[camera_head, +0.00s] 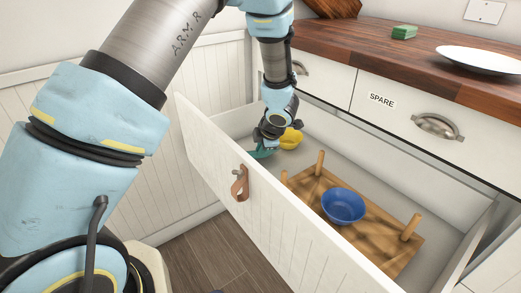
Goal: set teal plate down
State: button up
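The teal plate (261,153) shows only as a small sliver inside the open drawer, near its far left end. It is just below and left of my gripper (267,140), which hides most of it. My gripper reaches down into the drawer. Its fingertips are too small and covered to tell whether they are open or shut on the plate's rim. I cannot tell whether the plate touches the drawer floor.
A yellow bowl (291,138) is close to the right of my gripper. A wooden peg board (376,236) with upright pegs holds a blue bowl (343,205). The drawer front (285,222) stands on the near side. A white plate (482,60) and green block (404,32) sit on the counter.

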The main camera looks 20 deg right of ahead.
jog(key=o, duration=0.4)
jog(key=p+v, duration=0.3)
jog(key=v, duration=0.9)
jog(key=shift+r, duration=0.15)
